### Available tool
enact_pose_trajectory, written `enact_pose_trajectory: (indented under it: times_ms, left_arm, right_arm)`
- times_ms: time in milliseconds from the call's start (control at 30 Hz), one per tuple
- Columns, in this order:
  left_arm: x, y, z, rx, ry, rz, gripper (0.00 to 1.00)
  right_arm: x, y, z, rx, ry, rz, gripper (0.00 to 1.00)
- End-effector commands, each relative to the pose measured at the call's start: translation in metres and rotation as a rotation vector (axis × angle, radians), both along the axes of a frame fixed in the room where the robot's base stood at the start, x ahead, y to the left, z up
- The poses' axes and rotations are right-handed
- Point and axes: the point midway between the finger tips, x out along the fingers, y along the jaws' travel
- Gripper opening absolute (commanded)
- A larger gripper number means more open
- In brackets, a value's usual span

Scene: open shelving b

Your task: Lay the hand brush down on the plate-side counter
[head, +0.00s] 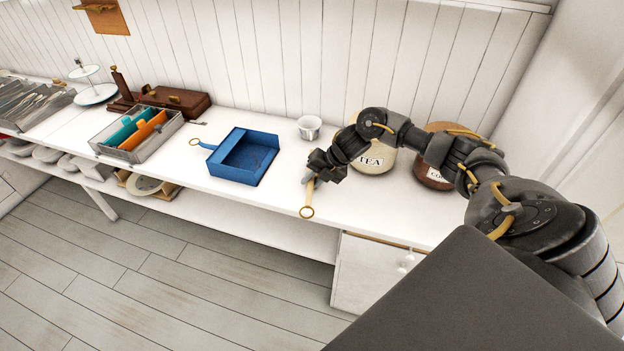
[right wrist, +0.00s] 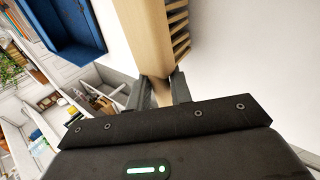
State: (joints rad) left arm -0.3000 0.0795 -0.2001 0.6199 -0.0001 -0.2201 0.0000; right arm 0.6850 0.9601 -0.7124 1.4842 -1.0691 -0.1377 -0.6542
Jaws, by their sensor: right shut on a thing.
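The hand brush has a pale wooden handle with a ring at its end, which shows in the head view (head: 308,196). Its wooden block and bristles show in the right wrist view (right wrist: 145,35). My right gripper (head: 310,179) is shut on the brush handle, at the front part of the white counter (head: 272,192). The ring end points toward the counter's front edge. I cannot tell whether the brush touches the counter. In the right wrist view the fingers (right wrist: 158,93) clasp the handle. My left gripper is not in view.
A blue dustpan (head: 228,168) lies left of the gripper. A small white cup (head: 309,134), a tea jar (head: 372,160) and a brown jar (head: 428,178) stand behind and right. A file tray (head: 124,157) and a brown case (head: 182,100) are further left. Bare counter lies around the dustpan.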

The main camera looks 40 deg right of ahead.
Motion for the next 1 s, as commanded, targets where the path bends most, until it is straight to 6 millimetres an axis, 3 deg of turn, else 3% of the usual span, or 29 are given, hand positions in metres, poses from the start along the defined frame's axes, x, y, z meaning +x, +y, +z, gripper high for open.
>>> enact_pose_trajectory:
  times_ms: [333, 367, 533, 833, 1000]
  left_arm:
    - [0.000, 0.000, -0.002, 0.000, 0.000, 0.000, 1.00]
    - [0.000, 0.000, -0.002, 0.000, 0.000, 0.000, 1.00]
    - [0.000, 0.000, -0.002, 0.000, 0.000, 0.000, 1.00]
    - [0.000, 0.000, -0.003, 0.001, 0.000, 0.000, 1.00]
    - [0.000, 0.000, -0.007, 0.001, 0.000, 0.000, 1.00]
  right_arm:
    - [0.001, 0.000, -0.002, 0.000, -0.002, 0.000, 0.00]
    - [0.001, 0.000, -0.002, 0.000, -0.002, 0.000, 0.25]
    - [0.000, 0.000, -0.002, 0.000, -0.002, 0.000, 0.47]
    - [-0.001, -0.001, -0.002, -0.001, -0.001, 0.000, 0.47]
    - [-0.008, -0.010, 0.015, -0.002, -0.005, 0.000, 0.47]
